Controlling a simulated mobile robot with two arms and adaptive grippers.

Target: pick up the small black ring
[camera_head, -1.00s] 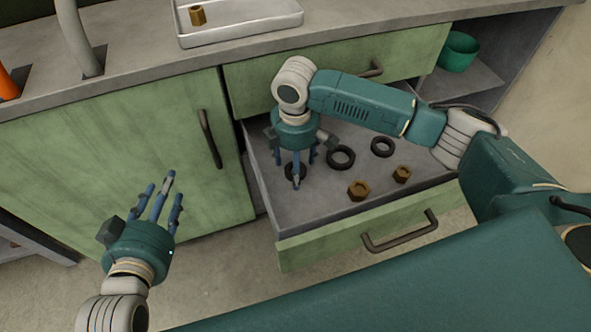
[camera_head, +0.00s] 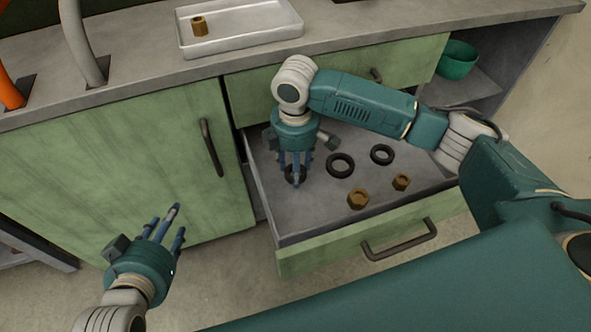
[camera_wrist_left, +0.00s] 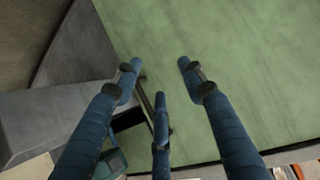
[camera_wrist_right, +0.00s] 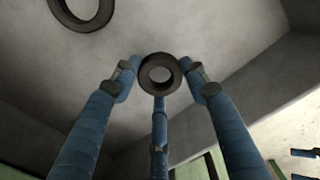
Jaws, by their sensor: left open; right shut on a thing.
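A small black ring (camera_wrist_right: 145,72) sits between the fingertips of my right gripper (camera_wrist_right: 160,82) in the right wrist view. My right gripper is shut on it, low over the left part of the open drawer (camera_head: 310,208). In the head view the fingers (camera_head: 297,178) hide much of this ring. Whether it touches the drawer floor I cannot tell. A larger black ring (camera_head: 331,171) lies just right of the gripper, and another black ring (camera_head: 374,158) lies farther right. My left gripper (camera_head: 167,220) is open and empty in front of the closed cabinet door.
Two brown nuts (camera_head: 358,200) (camera_head: 401,182) lie in the drawer near its front. The drawer walls surround the right gripper. On the counter a white tray (camera_head: 250,40) holds a brown nut (camera_head: 199,26). A green cup (camera_head: 457,60) stands on the right shelf.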

